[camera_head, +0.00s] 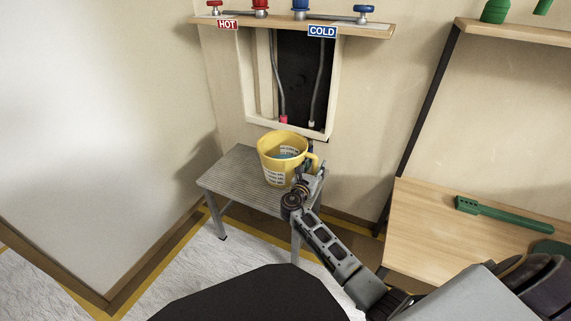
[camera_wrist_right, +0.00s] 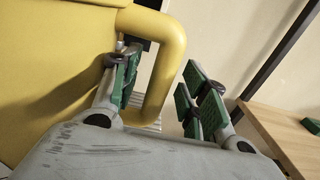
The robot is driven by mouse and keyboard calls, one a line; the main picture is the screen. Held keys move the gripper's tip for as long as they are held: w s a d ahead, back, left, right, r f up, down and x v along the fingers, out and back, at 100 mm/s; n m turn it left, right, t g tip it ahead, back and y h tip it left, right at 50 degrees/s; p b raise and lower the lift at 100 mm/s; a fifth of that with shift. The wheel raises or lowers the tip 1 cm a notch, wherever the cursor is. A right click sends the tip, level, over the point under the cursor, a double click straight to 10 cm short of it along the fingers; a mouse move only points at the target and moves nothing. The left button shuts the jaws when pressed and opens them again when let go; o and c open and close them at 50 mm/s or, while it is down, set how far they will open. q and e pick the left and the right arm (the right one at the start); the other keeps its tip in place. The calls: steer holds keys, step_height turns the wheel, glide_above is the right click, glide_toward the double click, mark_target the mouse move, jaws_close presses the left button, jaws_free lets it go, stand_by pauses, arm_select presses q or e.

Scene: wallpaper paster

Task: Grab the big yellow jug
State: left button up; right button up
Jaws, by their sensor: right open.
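The big yellow jug (camera_head: 270,161) stands upright on a small grey table, with a printed label on its side and its handle toward the right. Something bluish shows inside it. In the right wrist view the jug's yellow wall (camera_wrist_right: 45,60) fills the left side and its handle (camera_wrist_right: 172,55) arches across the middle. My right gripper (camera_head: 311,172) is at the handle; it also shows in the right wrist view (camera_wrist_right: 163,95). It is open, one green-padded finger in the gap between handle and wall, the other outside the handle. My left gripper is not in view.
The grey table (camera_head: 232,172) stands against the wall, below an opening with two hoses (camera_head: 318,85). A shelf with hot and cold valves (camera_head: 300,22) is above. A wooden bench (camera_head: 425,225) with a green tool (camera_head: 505,213) is at right. Floor at left is clear.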

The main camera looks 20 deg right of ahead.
jaws_close()
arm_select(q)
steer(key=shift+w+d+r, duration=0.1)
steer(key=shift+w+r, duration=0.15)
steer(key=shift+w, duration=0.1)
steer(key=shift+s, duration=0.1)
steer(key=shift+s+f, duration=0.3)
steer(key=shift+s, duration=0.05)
arm_select(e)
steer(key=shift+r, duration=0.2)
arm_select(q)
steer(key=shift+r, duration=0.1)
arm_select(e)
steer(key=shift+r, duration=0.15)
